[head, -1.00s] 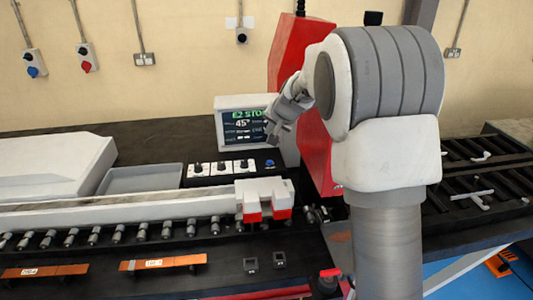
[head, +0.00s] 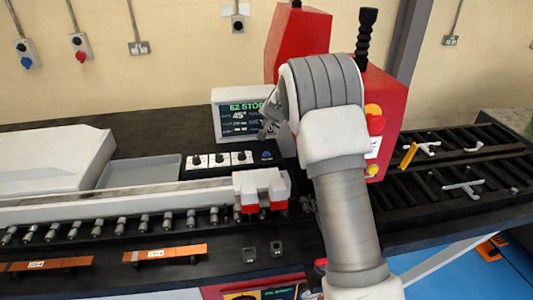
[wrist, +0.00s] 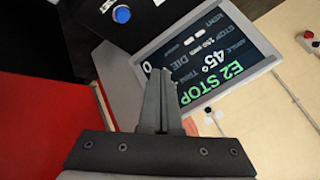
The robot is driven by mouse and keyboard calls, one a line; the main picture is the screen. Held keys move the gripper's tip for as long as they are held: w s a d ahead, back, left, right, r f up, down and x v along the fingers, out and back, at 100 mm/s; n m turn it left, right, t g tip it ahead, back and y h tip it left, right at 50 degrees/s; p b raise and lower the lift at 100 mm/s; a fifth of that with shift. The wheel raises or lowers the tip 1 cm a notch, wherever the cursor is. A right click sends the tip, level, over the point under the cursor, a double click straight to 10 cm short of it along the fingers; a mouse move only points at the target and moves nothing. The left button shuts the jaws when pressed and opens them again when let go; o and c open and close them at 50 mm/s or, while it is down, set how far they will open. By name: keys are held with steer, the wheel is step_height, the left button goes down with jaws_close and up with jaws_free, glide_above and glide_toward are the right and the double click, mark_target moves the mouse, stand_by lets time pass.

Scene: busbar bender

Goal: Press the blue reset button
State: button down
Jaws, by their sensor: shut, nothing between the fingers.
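The blue reset button (head: 266,155) sits at the right end of the dark control strip, just below the display, in the head view. It also shows as a round blue cap (wrist: 122,14) on a black panel at the top left of the wrist view. My gripper (head: 266,132) is in front of the display's right edge, above the button in the head picture. In the wrist view its fingers (wrist: 162,75) are together with nothing between them. The fingertips are apart from the button and point toward the display's edge.
The display (head: 240,118) reads E2 STOP and 45°. Several black knobs (head: 220,159) line the strip left of the button. A red machine housing (head: 395,100) with a red and yellow stop button (head: 375,120) stands right of my arm. A grey tray (head: 140,173) lies left.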

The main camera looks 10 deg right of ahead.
steer(key=shift+f, duration=0.15)
steer(key=b, duration=0.7)
glide_above(267, 157)
step_height(267, 157, down, 8)
steer(key=shift+f, duration=0.25)
steer(key=shift+a+f, duration=0.1)
stand_by(1.4)
steer(key=shift+f+b, duration=0.3)
steer(key=shift+b, duration=0.2)
steer(key=shift+f+b, duration=0.45)
steer(key=shift+f, duration=0.05)
stand_by(0.6)
steer(key=shift+r, duration=0.15)
steer(key=shift+r+p, duration=0.6)
steer(key=shift+r, duration=0.15)
